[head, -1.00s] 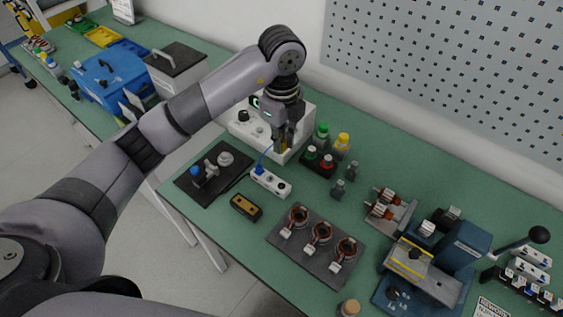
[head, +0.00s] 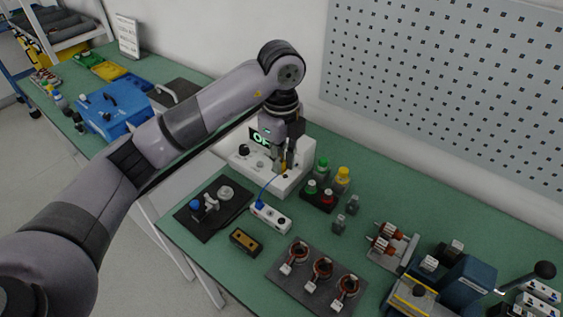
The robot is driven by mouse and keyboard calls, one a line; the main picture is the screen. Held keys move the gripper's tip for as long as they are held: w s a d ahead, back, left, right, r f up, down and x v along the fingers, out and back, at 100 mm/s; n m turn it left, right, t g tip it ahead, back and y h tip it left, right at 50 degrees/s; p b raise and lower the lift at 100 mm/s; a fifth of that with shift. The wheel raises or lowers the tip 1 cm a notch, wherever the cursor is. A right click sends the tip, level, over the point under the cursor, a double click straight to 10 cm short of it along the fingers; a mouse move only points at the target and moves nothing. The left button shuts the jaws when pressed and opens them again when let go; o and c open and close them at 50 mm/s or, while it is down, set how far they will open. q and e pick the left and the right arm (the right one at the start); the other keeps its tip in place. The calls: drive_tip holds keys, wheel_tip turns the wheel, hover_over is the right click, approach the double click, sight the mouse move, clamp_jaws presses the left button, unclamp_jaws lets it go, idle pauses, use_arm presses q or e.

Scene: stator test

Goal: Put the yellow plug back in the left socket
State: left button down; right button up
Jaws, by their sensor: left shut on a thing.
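My left gripper (head: 281,166) is shut on the yellow plug (head: 284,168), of which only a small yellow part shows between the fingers. It holds the plug close in front of the white box with a green display (head: 293,184). I cannot tell whether the plug touches the box. A white socket strip (head: 272,217) lies on the bench in front of the box. A blue plug (head: 259,204) with a blue cable sits at the strip's left end. Any socket behind the gripper is hidden. My right gripper is not in view.
Bottles with green and yellow caps (head: 342,178) stand just right of the box. A black plate with a lever (head: 210,207) lies to the left. A black-and-yellow block (head: 245,242) and a coil tray (head: 317,277) lie in front. Green bench is clear between them.

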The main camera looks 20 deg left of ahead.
use_arm(q)
drive_tip(key=w+a, duration=0.3)
drive_tip(key=w, duration=0.4)
drive_tip(key=w+a, duration=0.4)
drive_tip(key=w, duration=0.4)
drive_tip(key=shift+w+a, duration=0.15)
drive_tip(key=shift+w, duration=0.05)
drive_tip(key=shift+f, duration=0.1)
drive_tip(key=shift+f+b, duration=3.8)
drive_tip(key=shift+f, duration=4.1)
drive_tip(key=shift+f, duration=0.25)
drive_tip(key=shift+f, duration=0.9)
